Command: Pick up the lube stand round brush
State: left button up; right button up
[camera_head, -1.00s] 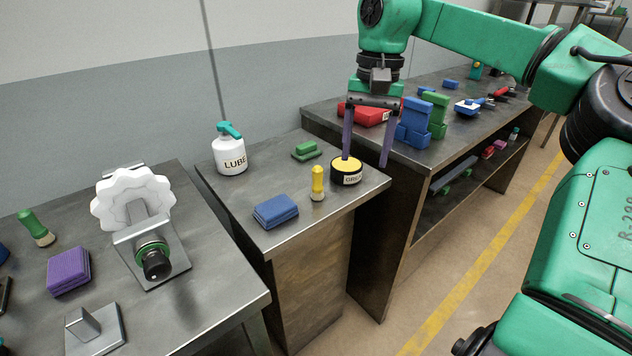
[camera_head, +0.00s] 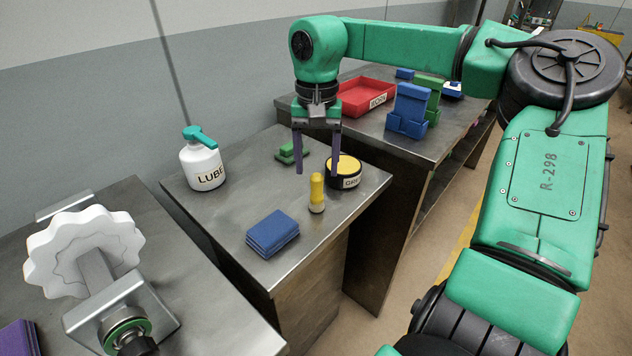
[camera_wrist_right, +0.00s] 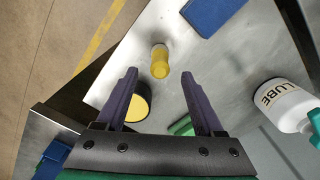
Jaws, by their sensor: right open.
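The round brush (camera_head: 317,191) stands upright on the metal lube stand (camera_head: 215,218), with a yellow handle. In the right wrist view the brush (camera_wrist_right: 160,62) appears just beyond and between the fingertips. My right gripper (camera_head: 317,173) is open and empty, with its purple fingers pointing down above the stand near the brush. It also shows in the right wrist view (camera_wrist_right: 159,76). I see no contact between fingers and brush. My left gripper is not in view.
On the stand are a white lube bottle (camera_head: 202,163), a blue sponge-like block (camera_head: 272,233), a green brush-like item (camera_head: 287,154) and a black tin with a yellow top (camera_head: 345,168). A red bin (camera_head: 362,97) and blue holder (camera_head: 408,112) are on the bench behind.

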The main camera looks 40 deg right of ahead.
aim_at(317, 175)
notch_tip(317, 175, down, 5)
jog(key=shift+s+f, duration=0.1)
jog(key=shift+f, duration=0.3)
grip_shut()
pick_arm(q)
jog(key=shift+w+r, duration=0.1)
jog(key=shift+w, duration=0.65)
pick_arm(e)
jog(key=shift+r, duration=0.2)
jog(key=shift+r, duration=0.3)
pick_arm(q)
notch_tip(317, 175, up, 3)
jog(key=p, duration=0.3)
pick_arm(e)
notch_tip(317, 175, up, 19)
